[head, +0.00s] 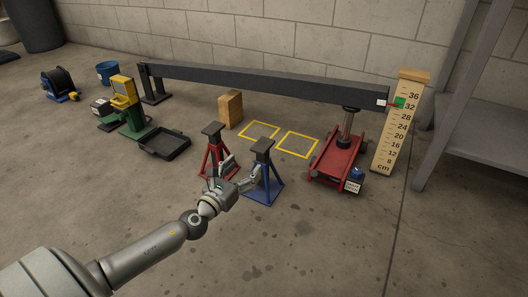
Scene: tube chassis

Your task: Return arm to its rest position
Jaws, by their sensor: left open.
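My left arm comes in from the lower left. Its gripper (238,172) is open in front of the red jack stand (214,158) and the blue jack stand (263,178). One finger overlaps the blue stand's left side in the picture; I cannot tell if it touches. Both stands are upright on the floor and partly hidden by the gripper. My right gripper is not in view.
A long dark beam (250,81) spans behind the stands, its right end above a red floor jack (335,160). A height ruler (396,135) stands at right. Two yellow floor squares (297,156), a wooden block (230,109) and a black tray (165,144) lie behind. The front floor is clear.

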